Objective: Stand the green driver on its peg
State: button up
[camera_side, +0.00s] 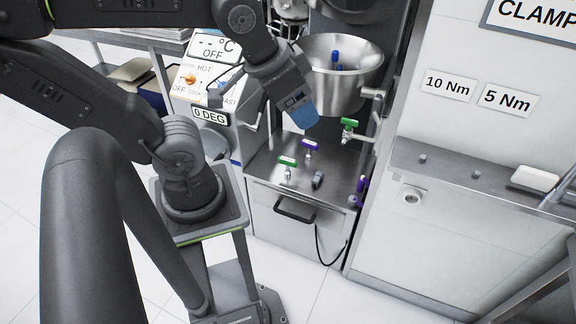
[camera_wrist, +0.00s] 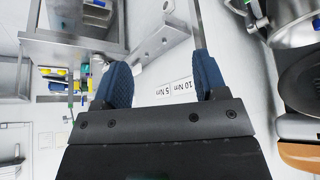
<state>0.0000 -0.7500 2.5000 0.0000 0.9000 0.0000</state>
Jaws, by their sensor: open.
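Two green T-shaped handles show in the side view. One green handle (camera_side: 287,161) stands on a short silver stem on the steel worktop; the other green handle (camera_side: 349,123) is below the bowl's right side. I cannot tell for sure which is the driver. Two short pegs, a left peg (camera_side: 422,158) and a right peg (camera_side: 476,173), stand bare on the grey ledge at right. My gripper (camera_side: 302,115) is above the worktop, apart from both green handles. In the wrist view its blue fingers (camera_wrist: 163,85) are spread, with nothing held between them.
A steel bowl (camera_side: 342,88) holds something blue. A purple handle (camera_side: 310,144) and a small dark object (camera_side: 318,180) are on the worktop (camera_side: 265,172). Labels "10 Nm" (camera_side: 449,84) and "5 Nm" (camera_side: 507,99) are above the ledge (camera_side: 450,163). A white block (camera_side: 534,178) lies at the ledge's right.

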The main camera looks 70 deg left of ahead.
jog(key=o, duration=0.6)
jog(key=shift+w, duration=0.1)
